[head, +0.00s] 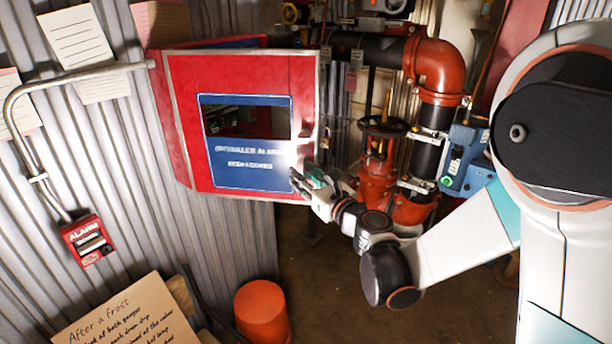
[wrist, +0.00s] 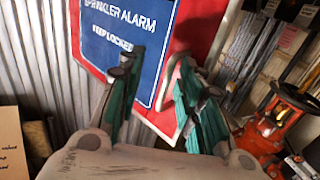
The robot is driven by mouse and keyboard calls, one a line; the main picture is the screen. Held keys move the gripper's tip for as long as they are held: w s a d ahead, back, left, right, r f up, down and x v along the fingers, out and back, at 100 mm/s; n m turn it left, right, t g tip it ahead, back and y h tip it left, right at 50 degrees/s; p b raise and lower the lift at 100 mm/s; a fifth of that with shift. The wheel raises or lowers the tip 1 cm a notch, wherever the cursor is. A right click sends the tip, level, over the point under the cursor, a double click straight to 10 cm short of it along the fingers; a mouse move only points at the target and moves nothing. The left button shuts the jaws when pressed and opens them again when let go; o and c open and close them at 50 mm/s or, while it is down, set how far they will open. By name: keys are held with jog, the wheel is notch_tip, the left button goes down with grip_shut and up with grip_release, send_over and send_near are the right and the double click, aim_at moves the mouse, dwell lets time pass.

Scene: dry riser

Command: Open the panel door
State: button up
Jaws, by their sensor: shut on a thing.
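The panel door (head: 245,72) is red with a pale metal edge and a blue sign (head: 240,178) reading sprinkler alarm, keep locked, around a dark window. In the wrist view the door's lower right part (wrist: 185,25) and the blue sign (wrist: 120,45) fill the top. My gripper (head: 300,180) is at the door's lower right edge. The exact contact is hidden. I cannot tell how far the door stands from its box.
Orange-red pipes and a valve wheel (head: 383,127) stand close right of the door, with a blue device (head: 463,155) beyond. A red alarm box (head: 87,240) hangs on the corrugated wall at left. An orange bucket (head: 262,312) and a cardboard sign (head: 130,318) are below.

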jog(key=s+d+b, duration=0.1)
jog(key=s+d, duration=0.1)
jog(key=s, duration=1.2)
jog(key=shift+s, duration=0.35)
dwell(0.8)
jog(key=shift+c, duration=0.2)
